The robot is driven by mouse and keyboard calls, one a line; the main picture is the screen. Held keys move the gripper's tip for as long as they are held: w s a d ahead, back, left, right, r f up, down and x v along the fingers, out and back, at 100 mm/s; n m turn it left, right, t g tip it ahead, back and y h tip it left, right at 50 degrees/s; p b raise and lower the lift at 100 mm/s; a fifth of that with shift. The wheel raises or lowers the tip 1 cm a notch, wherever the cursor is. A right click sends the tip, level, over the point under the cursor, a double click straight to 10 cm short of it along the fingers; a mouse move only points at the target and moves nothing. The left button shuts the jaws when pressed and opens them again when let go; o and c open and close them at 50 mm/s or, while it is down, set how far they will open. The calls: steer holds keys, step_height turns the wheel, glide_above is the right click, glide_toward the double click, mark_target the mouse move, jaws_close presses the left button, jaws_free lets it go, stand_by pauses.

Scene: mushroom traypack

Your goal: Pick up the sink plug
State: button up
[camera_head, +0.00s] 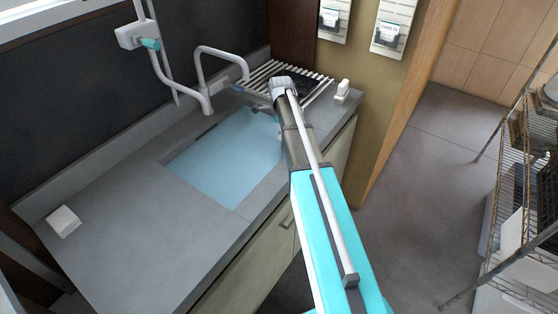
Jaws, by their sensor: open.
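My arm reaches up the middle of the view to a pale joint above the back right end of the sink. My gripper's fingers do not show; they seem hidden behind my own arm. The sink (222,160) is a rectangular basin filled with pale blue, apparently water. I cannot make out a sink plug. The right part of the basin is covered by my arm.
A white faucet (212,55) stands behind the sink. A slatted rack (262,77) bears a dark flat item (308,84). A small white object (342,91) stands right of it. A white block (63,221) lies on the bare left counter (150,225). Wire shelving (520,165) stands right.

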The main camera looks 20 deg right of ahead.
mark_target(279, 152)
steer(key=shift+f+b, duration=2.9)
steer(key=shift+f, duration=0.3)
steer(key=shift+f, duration=0.15)
steer(key=f+b, duration=0.5)
steer(key=shift+a, duration=0.2)
steer(key=shift+r, duration=0.1)
steer(key=c, duration=1.1)
steer(key=shift+c, duration=0.2)
step_height(279, 152, up, 10)
steer(key=p, duration=1)
